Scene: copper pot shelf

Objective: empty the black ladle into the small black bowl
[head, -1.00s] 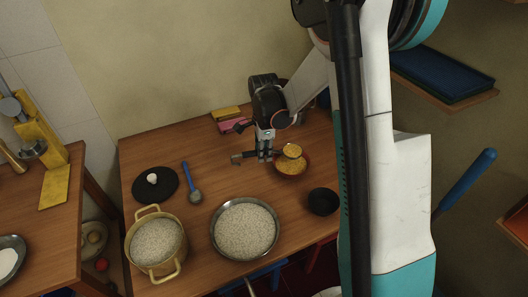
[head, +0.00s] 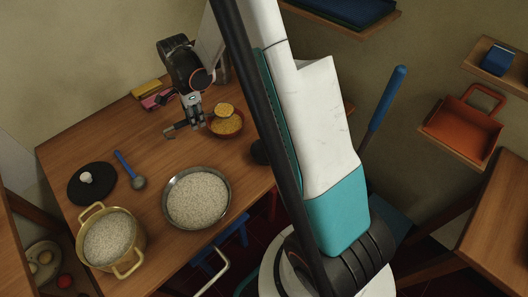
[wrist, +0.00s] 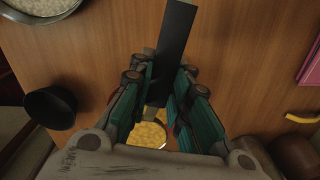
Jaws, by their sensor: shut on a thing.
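My gripper (head: 198,122) is shut on the handle of the black ladle (head: 172,132). The dark flat handle (wrist: 174,45) runs between my fingers in the wrist view. The ladle's cup, filled with yellow grain (head: 224,110), is held above or at the rim of a reddish bowl (head: 238,130) that also holds yellow grain. The small black bowl (wrist: 50,108) stands upright on the table in the wrist view and looks empty. In the head view it is mostly hidden behind my arm, with only its left side (head: 258,152) showing.
A pan of pale grain (head: 166,205) and a yellow pot (head: 139,245) stand near the table's front edge. A black lid (head: 76,190) and a blue-handled spoon (head: 124,163) lie at the left. Pink and yellow blocks (head: 146,89) lie at the back.

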